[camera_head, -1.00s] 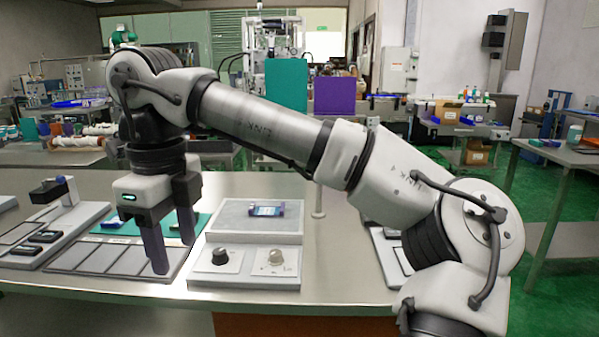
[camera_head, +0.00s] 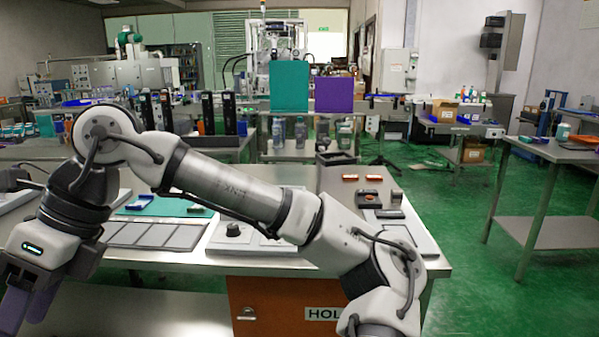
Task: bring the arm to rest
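My arm crosses the picture from the lower right to the lower left. My gripper (camera_head: 27,302) is at the lower left, in front of the near edge of the steel worktable (camera_head: 283,264). Its fingers point down, one at the picture's left edge and partly cut off. They look apart, with nothing seen between them. The gripper touches nothing that I can see.
A panelled tray (camera_head: 152,236) and a green mat (camera_head: 170,207) lie on the worktable. A dark knob (camera_head: 233,230) stands on a pale unit partly behind my arm. An orange cabinet (camera_head: 262,301) is under the table. Green floor (camera_head: 480,290) is free at the right.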

